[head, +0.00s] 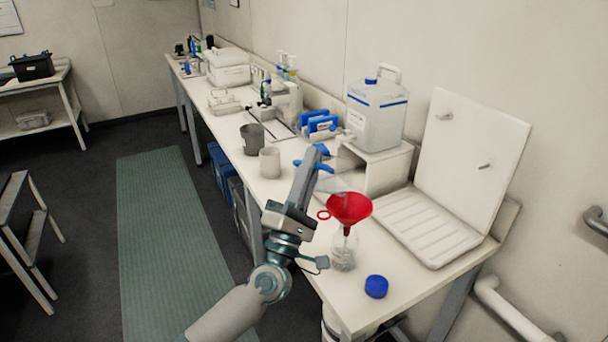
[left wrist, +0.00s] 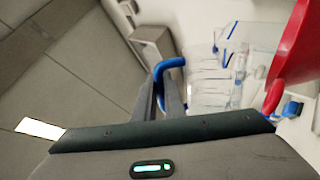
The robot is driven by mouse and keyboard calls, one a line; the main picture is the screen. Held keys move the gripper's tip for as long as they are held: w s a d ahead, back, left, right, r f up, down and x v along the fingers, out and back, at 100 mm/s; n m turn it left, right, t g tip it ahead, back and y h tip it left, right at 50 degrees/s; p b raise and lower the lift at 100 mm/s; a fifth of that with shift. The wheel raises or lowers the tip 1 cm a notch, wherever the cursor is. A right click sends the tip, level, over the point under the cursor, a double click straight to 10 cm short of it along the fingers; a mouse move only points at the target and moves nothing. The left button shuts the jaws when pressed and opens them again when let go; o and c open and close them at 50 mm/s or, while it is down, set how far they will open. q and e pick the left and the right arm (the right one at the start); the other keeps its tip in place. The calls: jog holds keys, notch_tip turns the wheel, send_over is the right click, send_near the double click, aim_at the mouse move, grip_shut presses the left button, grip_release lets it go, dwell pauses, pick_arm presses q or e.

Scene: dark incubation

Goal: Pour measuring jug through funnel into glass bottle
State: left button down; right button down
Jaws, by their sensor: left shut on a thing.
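My left gripper (head: 312,162) is shut on the blue handle of the clear measuring jug (head: 332,186). The jug is above the bench, just behind and left of the red funnel (head: 350,208), and seems tilted toward it. Any liquid in the jug cannot be made out. The funnel sits in the mouth of the clear glass bottle (head: 344,254), which stands upright near the bench's front edge. In the left wrist view the jug's clear body (left wrist: 208,85) and blue handle (left wrist: 170,64) show, with the funnel (left wrist: 296,50) close at right. My right gripper is not in view.
A blue cap (head: 376,286) lies right of the bottle. A ribbed white drainer (head: 428,228) is to the right. A large white canister (head: 377,115) stands on a riser behind. Two cups, dark grey (head: 252,138) and pale (head: 270,162), stand left of the gripper.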

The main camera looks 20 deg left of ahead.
pick_arm(q)
jog(key=shift+r, duration=0.1)
dwell(0.3)
jog(key=shift+s+d+r+m+h, duration=0.1)
jog(key=shift+d+m+h, duration=0.1)
jog(key=shift+m+h, duration=0.3)
jog(key=shift+d+r+m+h, duration=0.15)
jog(key=shift+m+h, duration=0.25)
jog(key=shift+m, duration=0.2)
jog(key=shift+h+p, duration=0.3)
jog(key=shift+d+r+m+h, duration=0.1)
jog(key=shift+d+m+h, duration=0.15)
jog(key=shift+m, duration=0.3)
jog(key=shift+d+m+h, duration=0.15)
jog(key=shift+m+h, duration=0.2)
jog(key=shift+m, duration=0.2)
jog(key=shift+a+f+n+y+p, duration=0.2)
jog(key=shift+a+n+y, duration=0.2)
jog(key=shift+n+y, duration=0.75)
jog(key=shift+a+f+n+y+p, duration=0.25)
jog(key=shift+a+n+y, duration=0.2)
jog(key=shift+n+y, duration=0.65)
jog(key=shift+a+f+n+y+p, duration=0.2)
jog(key=shift+a+n+y, duration=0.2)
jog(key=shift+n+y, duration=0.7)
jog(key=shift+n+h, duration=0.25)
